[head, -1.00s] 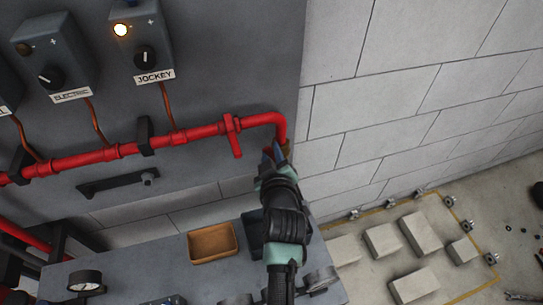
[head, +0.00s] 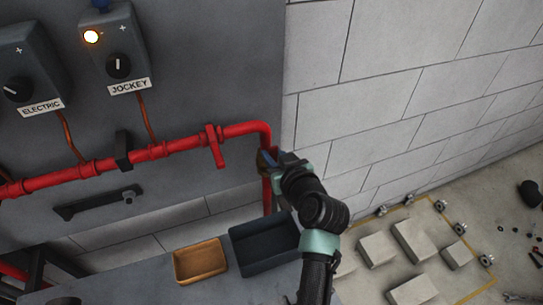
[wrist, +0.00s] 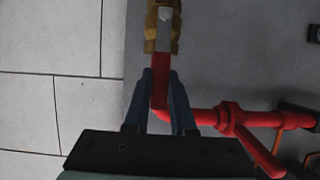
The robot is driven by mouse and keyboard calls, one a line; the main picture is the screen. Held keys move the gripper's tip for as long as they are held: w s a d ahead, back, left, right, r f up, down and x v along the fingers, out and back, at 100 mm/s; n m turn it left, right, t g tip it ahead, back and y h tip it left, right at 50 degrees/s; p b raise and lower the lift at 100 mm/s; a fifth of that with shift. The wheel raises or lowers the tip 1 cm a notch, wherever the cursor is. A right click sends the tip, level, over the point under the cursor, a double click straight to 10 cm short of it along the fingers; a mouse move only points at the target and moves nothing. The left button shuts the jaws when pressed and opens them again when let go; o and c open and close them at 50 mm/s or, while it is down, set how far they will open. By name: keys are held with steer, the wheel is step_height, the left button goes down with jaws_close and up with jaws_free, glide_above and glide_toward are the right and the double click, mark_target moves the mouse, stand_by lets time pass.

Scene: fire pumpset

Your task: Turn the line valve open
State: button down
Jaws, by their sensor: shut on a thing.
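The line valve is a brass body (head: 264,162) on the vertical red pipe just below the elbow, at the panel's right edge. In the wrist view its brass body (wrist: 164,28) is at the top, with a silver metal piece on it. A red lever (wrist: 160,72) runs down from the silver piece, roughly in line with the pipe. My gripper (wrist: 162,88) has its blue fingers on either side of this red part and is shut on it. In the head view my gripper (head: 277,160) comes in from the lower right and partly hides the valve and lever.
A red horizontal pipe (head: 185,147) with another red lever (head: 214,146) runs left. Jockey (head: 118,66) and electric (head: 17,90) control boxes hang above. An orange tray (head: 200,262) and a dark tray (head: 262,245) sit below. A block wall (head: 400,90) stands close on the right.

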stand_by(0.3)
steer(key=c, duration=0.7)
jaws_free()
steer(key=shift+d, duration=0.1)
steer(key=shift+c, duration=0.2)
steer(key=b+v, duration=0.1)
steer(key=v, duration=1.2)
steer(key=shift+b, duration=0.35)
